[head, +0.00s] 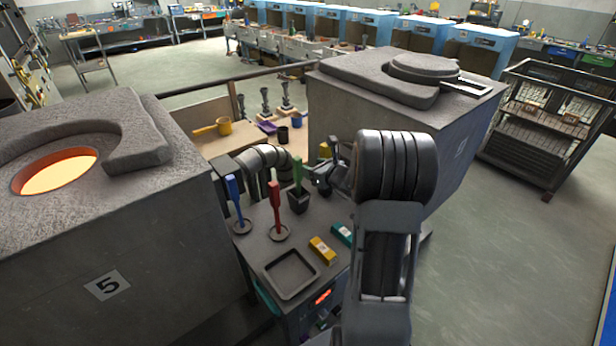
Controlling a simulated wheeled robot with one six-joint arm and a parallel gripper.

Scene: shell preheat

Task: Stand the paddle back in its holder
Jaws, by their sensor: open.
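A green-handled tool (297,172), which looks like the paddle, stands nearly upright in a dark square holder (299,202) on the small grey work surface. I cannot see its lower end inside the holder. My gripper (312,177) is open just right of the green handle. I cannot tell whether it touches the handle. A red-handled tool (275,196) and a blue-handled tool (233,190) stand upright on round dark bases to the left. Part of my arm hides the right side of the surface.
A shallow square tray (291,256) lies in front, with a yellow box (322,249) and a teal box (343,234) to its right. A furnace with a glowing opening (55,172) is at left; a closed furnace (335,110) stands behind right. A wooden bench (232,141) is behind.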

